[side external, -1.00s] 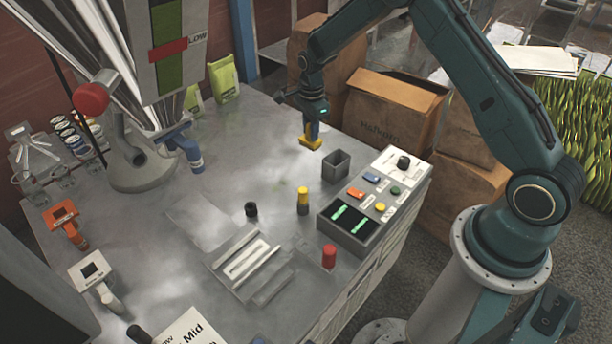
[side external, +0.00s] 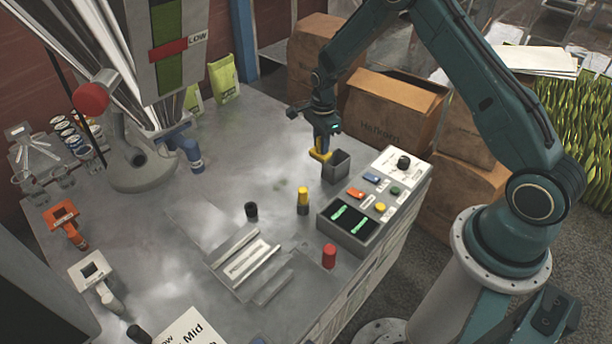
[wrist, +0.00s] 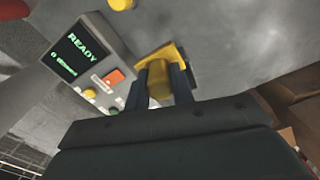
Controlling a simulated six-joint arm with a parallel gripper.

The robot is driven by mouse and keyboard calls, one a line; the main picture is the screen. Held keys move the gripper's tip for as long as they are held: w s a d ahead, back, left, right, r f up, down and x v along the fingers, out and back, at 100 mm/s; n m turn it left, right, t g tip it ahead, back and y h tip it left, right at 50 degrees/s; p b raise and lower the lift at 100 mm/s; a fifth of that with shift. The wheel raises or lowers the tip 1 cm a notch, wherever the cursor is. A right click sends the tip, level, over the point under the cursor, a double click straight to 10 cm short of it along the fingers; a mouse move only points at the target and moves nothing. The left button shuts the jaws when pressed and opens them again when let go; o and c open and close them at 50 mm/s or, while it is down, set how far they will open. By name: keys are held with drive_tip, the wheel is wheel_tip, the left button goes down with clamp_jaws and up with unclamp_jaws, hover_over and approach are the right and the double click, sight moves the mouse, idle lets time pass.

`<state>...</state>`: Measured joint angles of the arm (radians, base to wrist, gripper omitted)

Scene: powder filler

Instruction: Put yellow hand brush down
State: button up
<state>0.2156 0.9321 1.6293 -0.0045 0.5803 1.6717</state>
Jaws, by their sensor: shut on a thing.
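The yellow hand brush (side external: 318,155) is held in my gripper (side external: 322,142), above the table at the left edge of a small grey open box. I cannot tell whether the brush touches the box. In the wrist view, the fingers of my gripper (wrist: 159,84) are shut on the yellow handle of the brush (wrist: 161,73). The underside of the brush is hidden in both views.
The grey box (side external: 337,168) stands beside the control panel (side external: 352,225), whose screen reads READY in the wrist view. A yellow-topped cylinder (side external: 303,200), a black one (side external: 251,210) and a red one (side external: 329,256) stand nearby. The table (side external: 240,150) left of the brush is clear.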

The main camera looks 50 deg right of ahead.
wheel_tip(320, 180, down, 11)
drive_tip(key=shift+r, duration=0.15)
drive_tip(key=shift+f, duration=1.9)
drive_tip(key=shift+f, duration=0.15)
drive_tip(key=o, duration=0.9)
drive_tip(key=shift+r, duration=6.15)
